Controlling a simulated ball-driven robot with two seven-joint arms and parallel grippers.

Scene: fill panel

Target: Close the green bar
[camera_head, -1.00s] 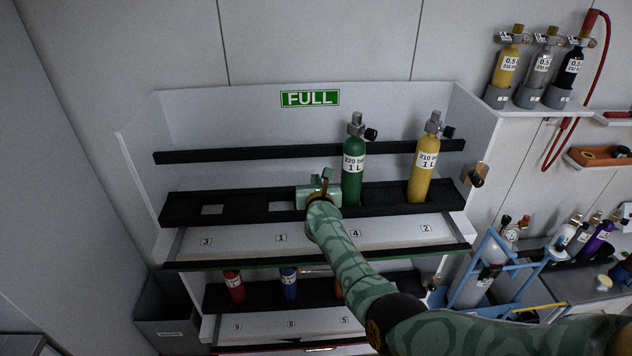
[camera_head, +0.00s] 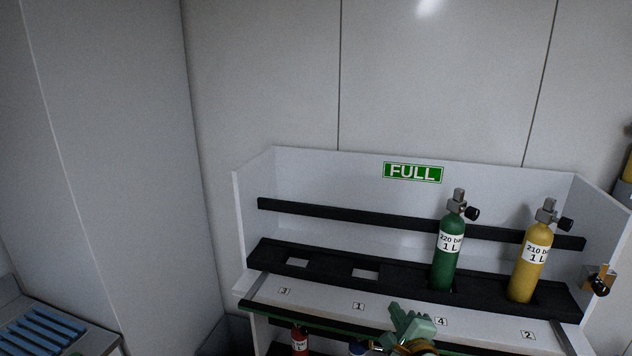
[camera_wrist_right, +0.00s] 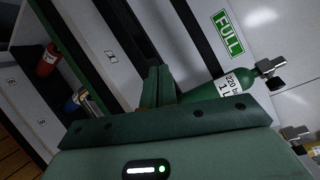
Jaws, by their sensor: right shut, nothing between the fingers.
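The green bar (camera_head: 318,323) is a thin strip along the front edge of the upper shelf, low, below the numbered labels. My right gripper (camera_head: 408,318) is in front of the shelf near label 4 and covers part of that edge. Its fingers (camera_wrist_right: 157,88) are together in the wrist view, with nothing between them. I cannot tell whether it touches the bar. A green cylinder (camera_head: 447,256) and a yellow cylinder (camera_head: 528,265) stand upright in the upper rack. A brass latch (camera_head: 600,281) is on the right side wall. My left gripper is not in view.
The rack has a FULL sign (camera_head: 413,172), a black back rail (camera_head: 330,216) and two empty slots at left. A red cylinder (camera_head: 299,341) shows on the lower shelf. A blue slatted tray (camera_head: 40,334) is at the lower left.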

